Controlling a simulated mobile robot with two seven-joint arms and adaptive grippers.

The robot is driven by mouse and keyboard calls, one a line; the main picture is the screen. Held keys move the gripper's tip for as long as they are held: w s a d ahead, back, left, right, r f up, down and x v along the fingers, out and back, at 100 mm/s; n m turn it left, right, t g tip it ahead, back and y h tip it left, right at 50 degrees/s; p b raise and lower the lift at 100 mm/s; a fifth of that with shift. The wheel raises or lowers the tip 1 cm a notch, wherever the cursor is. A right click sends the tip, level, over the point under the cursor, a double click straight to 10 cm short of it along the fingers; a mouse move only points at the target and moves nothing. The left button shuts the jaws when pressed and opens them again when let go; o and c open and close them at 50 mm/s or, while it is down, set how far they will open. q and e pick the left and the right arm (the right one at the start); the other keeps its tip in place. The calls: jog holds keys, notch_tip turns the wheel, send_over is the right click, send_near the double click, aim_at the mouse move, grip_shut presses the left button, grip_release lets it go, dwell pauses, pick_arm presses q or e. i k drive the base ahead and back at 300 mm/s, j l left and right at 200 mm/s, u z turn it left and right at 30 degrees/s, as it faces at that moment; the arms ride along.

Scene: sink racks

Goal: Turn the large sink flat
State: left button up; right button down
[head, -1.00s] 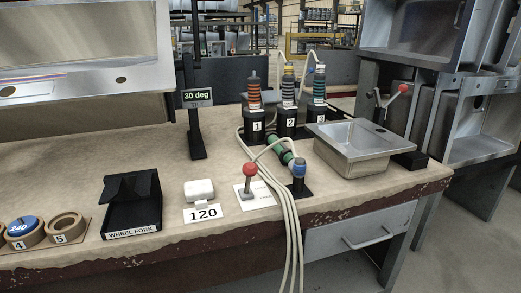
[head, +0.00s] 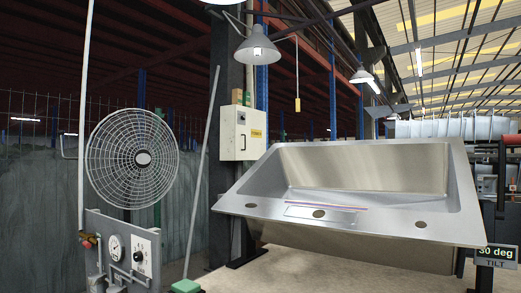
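The large sink (head: 285,240) stands tilted at the right of the head view, its basin open toward me and its front rim lower than its back rim. A drain hole and two rim holes show along its near side. A tilt sign (head: 495,256) at the right edge reads 30 deg. Neither of my grippers is in view, and nothing touches the sink where I can see it.
A bench top (head: 300,276) lies under the sink. A round fan (head: 132,158) and a gauge panel (head: 122,255) stand at the left. A control box (head: 243,133) hangs on a column behind. A green block (head: 186,287) sits low in front.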

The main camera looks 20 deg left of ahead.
aim_at(410, 204)
jog(key=u, duration=0.2)
jog(key=i+j, duration=0.15)
jog(key=i+j+z, duration=0.2)
jog(key=j+z, duration=0.15)
jog(key=j, duration=0.25)
jog(key=i+j+z, duration=0.2)
jog(key=k+j, duration=0.05)
jog(key=j, duration=0.05)
